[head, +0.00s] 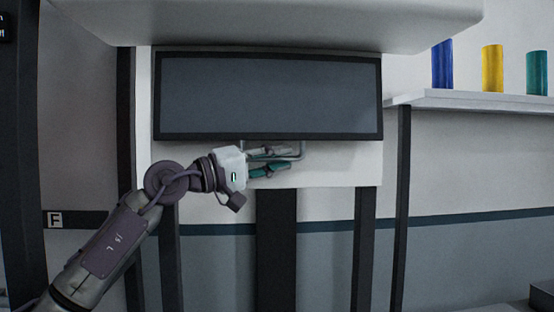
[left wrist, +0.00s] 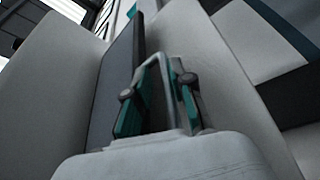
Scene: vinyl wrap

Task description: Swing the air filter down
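The air filter (head: 268,95) is a dark grey panel with a black frame, set upright in a white housing. A thin grey loop handle (head: 302,150) sticks out at its lower edge, right of the middle. My left gripper (head: 280,160) is at this handle, pointing right. In the left wrist view the handle (left wrist: 154,62) rises between the two teal-padded fingers (left wrist: 158,98). The fingers are apart, with a gap around the handle's bar. Whether one finger touches the handle is hard to tell. My right gripper is in neither view.
A pale overhang (head: 270,20) juts out above the filter. A shelf (head: 470,99) at the right holds blue (head: 442,65), yellow (head: 492,69) and teal (head: 537,73) rolls. Dark posts (head: 276,240) stand below the housing. The space in front of the filter looks clear.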

